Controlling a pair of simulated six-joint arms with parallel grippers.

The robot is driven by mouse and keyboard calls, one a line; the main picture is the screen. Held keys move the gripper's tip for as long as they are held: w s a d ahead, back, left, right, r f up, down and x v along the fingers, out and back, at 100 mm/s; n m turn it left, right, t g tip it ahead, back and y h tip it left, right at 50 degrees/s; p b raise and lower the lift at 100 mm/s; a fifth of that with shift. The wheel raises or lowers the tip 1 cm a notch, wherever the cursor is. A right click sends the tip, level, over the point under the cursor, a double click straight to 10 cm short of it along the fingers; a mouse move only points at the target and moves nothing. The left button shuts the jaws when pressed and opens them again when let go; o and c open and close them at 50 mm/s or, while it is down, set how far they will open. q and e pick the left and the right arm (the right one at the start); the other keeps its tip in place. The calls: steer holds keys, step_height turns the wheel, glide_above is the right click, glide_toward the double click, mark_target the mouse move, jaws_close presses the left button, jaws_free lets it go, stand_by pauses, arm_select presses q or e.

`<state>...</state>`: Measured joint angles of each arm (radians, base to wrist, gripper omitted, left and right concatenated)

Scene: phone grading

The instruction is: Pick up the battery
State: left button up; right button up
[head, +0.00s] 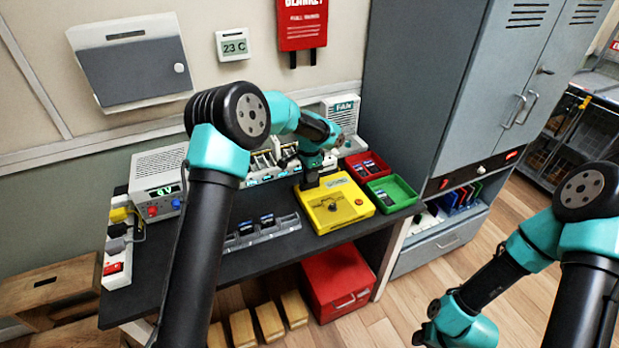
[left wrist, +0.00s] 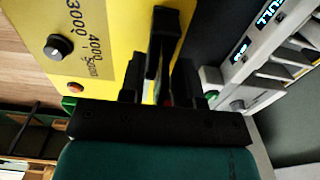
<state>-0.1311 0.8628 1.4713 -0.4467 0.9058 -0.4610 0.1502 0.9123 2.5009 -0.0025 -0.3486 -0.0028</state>
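My left gripper (head: 310,178) is low over the left back part of a yellow tester box (head: 337,212) on the dark bench. In the left wrist view, its dark fingers (left wrist: 160,82) stand apart, with the yellow tester (left wrist: 100,45) behind them. A black upright piece (left wrist: 164,45) shows at the fingers; I cannot tell whether it is the battery or part of the tester, nor whether it is gripped. No battery can be made out for certain. My right arm is at the lower right, its gripper outside the picture.
A red tray (head: 353,172) and a green tray (head: 402,187) with dark slabs lie right of the tester. A grey rack (head: 285,229) with dark slabs stands to its left. A power supply (head: 155,169) and a white fan box (head: 342,112) stand behind. A grey cabinet (head: 480,70) bounds the right.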

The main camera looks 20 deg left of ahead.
arm_select(q)
jaws_close()
steer(key=shift+r, duration=0.1)
step_height(320, 180, up, 10)
steer(key=shift+f, duration=0.1)
stand_by(0.6)
stand_by(0.4)
